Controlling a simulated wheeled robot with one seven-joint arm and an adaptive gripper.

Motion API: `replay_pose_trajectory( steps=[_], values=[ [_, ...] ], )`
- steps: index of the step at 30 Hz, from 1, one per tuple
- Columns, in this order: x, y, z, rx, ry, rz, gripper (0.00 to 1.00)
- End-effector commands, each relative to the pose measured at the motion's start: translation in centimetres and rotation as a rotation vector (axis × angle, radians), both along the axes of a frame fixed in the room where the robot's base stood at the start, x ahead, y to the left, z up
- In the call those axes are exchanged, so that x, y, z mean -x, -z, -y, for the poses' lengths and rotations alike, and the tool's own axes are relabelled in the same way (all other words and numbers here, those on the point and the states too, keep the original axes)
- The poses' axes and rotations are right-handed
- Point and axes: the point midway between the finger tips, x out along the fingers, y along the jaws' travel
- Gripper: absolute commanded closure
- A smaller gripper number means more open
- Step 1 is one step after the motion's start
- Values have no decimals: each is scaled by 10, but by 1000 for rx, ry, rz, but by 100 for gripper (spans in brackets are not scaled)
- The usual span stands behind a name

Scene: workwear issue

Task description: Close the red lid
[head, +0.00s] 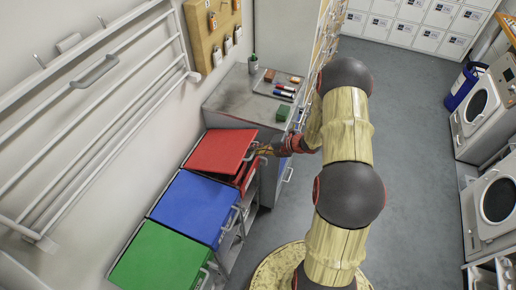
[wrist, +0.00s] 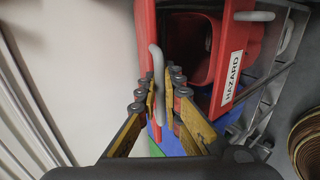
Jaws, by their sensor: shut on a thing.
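The red lid (head: 220,150) sits on the farthest of three bins in a row, partly raised, with a gap over the red bin (head: 246,174) at its front. In the wrist view the lid (wrist: 146,35) shows nearly edge-on, and the open red bin (wrist: 228,75) with its HAZARD label lies to its right. My gripper (head: 262,151) is at the lid's front edge. In the wrist view its fingers (wrist: 160,88) are closed around the grey lid handle (wrist: 156,62). Part of the handle is hidden between the fingers.
A blue lid (head: 195,207) and a green lid (head: 158,257) lie beside the red one, both looking shut. A grey cabinet (head: 228,97) with a tray of markers (head: 284,90) stands behind. A white rack (head: 90,110) is on the left wall. Open floor (head: 410,130) lies to the right.

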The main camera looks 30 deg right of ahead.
Motion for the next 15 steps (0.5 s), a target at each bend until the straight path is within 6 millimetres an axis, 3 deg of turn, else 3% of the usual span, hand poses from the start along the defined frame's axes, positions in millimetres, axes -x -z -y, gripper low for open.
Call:
replay_pose_trajectory(
  steps=[1, 15],
  values=[
    [-3, -17, -3, 14, -2, -15, 100],
    [-30, -80, -24, 145, -3, -182, 100]
  ],
)
